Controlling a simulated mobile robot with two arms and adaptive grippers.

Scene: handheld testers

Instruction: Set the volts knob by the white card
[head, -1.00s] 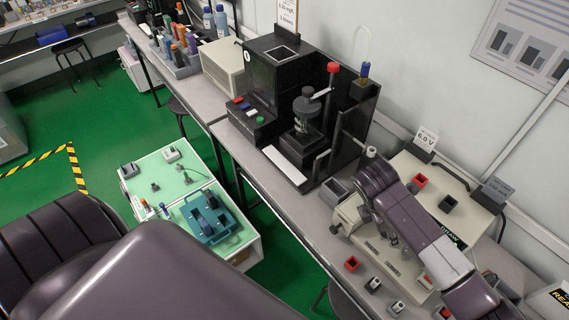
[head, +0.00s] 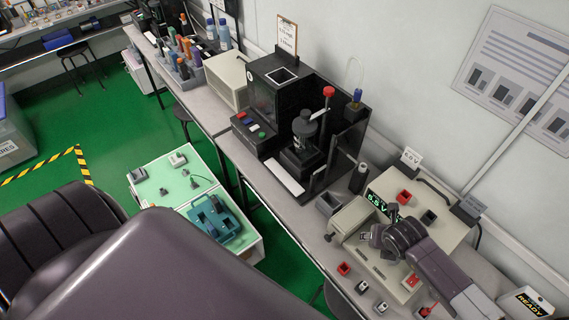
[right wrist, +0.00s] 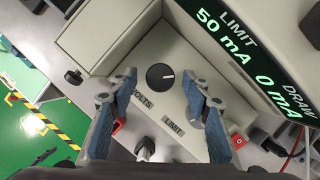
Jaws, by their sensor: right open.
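The power supply (head: 440,232) stands on the bench at right, with a green display (head: 377,204) on its face; its voltage digits are too small to read surely. A small white card (head: 411,157) stands behind it; its print is too small to read now. In the right wrist view a round black knob (right wrist: 160,77) with a white pointer mark sits on the beige panel, near the VOLTS and LIMIT labels. My right gripper (right wrist: 159,108) is open, its blue-padded fingers on either side of the knob, apart from it. In the head view my right gripper (head: 372,236) is over the panel. My left gripper is out of view.
Red and black sockets stand on the supply and bench. A black tester with a red-topped lever (head: 328,91) stands left of it. The wrist view's display (right wrist: 250,50) shows LIMIT 50 mA and DRAW 0 mA.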

